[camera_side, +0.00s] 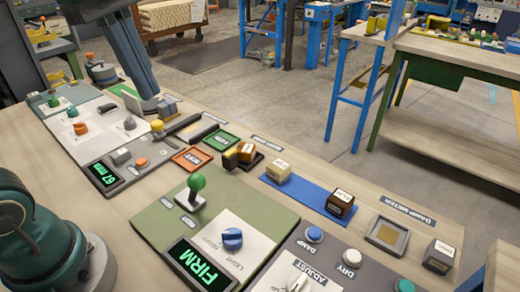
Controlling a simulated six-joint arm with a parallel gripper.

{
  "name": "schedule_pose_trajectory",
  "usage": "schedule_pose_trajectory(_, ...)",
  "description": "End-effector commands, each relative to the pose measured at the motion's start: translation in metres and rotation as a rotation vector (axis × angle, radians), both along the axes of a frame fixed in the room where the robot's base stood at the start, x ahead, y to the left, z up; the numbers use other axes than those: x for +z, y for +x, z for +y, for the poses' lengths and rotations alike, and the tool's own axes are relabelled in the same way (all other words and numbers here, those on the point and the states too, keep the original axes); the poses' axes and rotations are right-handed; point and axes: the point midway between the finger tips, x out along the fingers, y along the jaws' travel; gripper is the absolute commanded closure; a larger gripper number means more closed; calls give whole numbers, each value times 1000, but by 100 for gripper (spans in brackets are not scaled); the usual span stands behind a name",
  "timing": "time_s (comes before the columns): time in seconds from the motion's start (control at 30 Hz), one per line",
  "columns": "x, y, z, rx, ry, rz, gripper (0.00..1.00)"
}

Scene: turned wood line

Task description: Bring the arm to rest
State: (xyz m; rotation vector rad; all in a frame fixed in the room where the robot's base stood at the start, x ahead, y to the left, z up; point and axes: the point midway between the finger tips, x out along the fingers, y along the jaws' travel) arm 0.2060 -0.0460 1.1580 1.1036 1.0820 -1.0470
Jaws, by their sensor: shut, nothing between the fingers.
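My arm's dark blue-grey link comes down from the top left of the side view. My gripper (156,126) is at its lower end, small and partly lost among the fittings behind it. It is shut and holds nothing. It is over the far left part of the bench (325,237); I cannot tell whether it touches anything. My rounded teal base shows at the lower left edge.
A green-knobbed lever (196,184) stands on the near panel beside a blue knob (232,239) and a lit FIRM display (190,263). Wooden blocks (278,171) (340,203) sit on a blue strip (310,193). Orange (193,158) and green (221,141) trays lie farther back.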

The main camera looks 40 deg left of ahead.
Motion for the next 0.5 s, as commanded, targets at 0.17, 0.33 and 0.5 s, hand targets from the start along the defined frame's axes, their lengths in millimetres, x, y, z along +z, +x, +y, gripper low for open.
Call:
schedule_pose_trajectory(0.17,-10,-28,-4,-115,34,-52,100)
schedule_pose_trajectory(0.33,-40,-45,-3,-482,150,-162,100)
schedule_pose_trajectory(0.5,-75,-55,0,-914,314,-256,100)
